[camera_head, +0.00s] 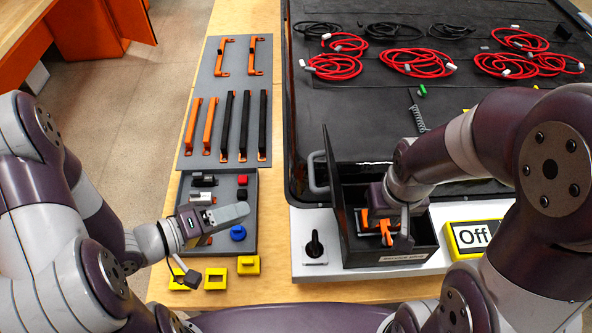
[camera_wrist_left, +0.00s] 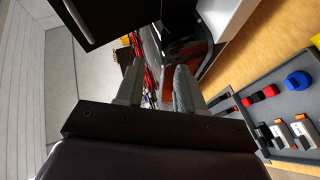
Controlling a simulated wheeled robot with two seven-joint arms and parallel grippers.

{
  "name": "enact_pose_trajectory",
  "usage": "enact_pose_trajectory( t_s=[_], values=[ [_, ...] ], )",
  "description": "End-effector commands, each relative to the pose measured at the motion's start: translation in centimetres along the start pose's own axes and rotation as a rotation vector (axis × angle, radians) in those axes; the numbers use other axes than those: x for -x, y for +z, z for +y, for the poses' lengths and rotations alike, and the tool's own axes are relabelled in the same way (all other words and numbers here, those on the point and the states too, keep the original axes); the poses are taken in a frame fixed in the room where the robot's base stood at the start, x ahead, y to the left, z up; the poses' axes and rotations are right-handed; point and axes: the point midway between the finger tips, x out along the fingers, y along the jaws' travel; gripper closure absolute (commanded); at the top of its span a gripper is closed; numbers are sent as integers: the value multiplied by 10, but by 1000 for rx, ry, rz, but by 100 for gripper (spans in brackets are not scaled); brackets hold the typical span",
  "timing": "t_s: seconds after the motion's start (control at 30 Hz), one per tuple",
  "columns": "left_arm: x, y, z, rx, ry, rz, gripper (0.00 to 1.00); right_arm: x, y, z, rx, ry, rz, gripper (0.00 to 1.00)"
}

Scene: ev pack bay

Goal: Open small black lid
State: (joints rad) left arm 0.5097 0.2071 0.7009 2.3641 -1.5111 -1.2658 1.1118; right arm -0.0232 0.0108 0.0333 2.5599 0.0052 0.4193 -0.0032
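The small black lid (camera_head: 333,180) stands upright along the left side of the black box (camera_head: 425,240), so the box is open at the top. My right gripper (camera_head: 383,225) reaches down into the box, near an orange part (camera_head: 386,232). Its fingers are hard to make out, and I cannot tell whether they hold that part. My left gripper (camera_head: 228,214) is over the grey tray, left of the box and apart from the lid. In the left wrist view its two fingers (camera_wrist_left: 158,88) are apart with nothing between them.
The grey tray (camera_head: 252,180) holds small parts and a blue knob (camera_head: 238,232). Yellow blocks (camera_head: 215,279) lie in front. A black rotary switch (camera_head: 314,246) sits left of the box and an "Off" sign (camera_head: 473,237) right of it. Red cables (camera_head: 417,62) lie behind.

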Motion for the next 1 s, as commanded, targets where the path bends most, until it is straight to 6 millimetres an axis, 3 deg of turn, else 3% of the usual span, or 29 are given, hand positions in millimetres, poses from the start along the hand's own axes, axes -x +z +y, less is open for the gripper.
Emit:
enact_pose_trajectory(
  t_s=[0.03, 0.1, 0.17, 0.37, 0.7, 1.0],
  values=[
    [1, 6, 28, 82, 143, -28, 62, 0, 0, 0, 0, 0, 0, 64],
    [8, 7, 59, 192, 296, -65, 62, 0, 0, 0, 0, 0, 0, 64],
    [13, 5, 73, 270, 368, -80, 62, 0, 0, 0, 0, 0, 0, 64],
    [-5, 4, 86, 327, 383, -91, 62, 6, -1, 0, 0, 0, 0, 64],
    [-79, 6, 117, 322, 380, -87, 62, 27, -3, 0, 0, 0, 0, 64],
    [-104, 5, 124, 322, 378, -80, 62, 32, -4, 0, 0, 0, 0, 64]
  ],
)
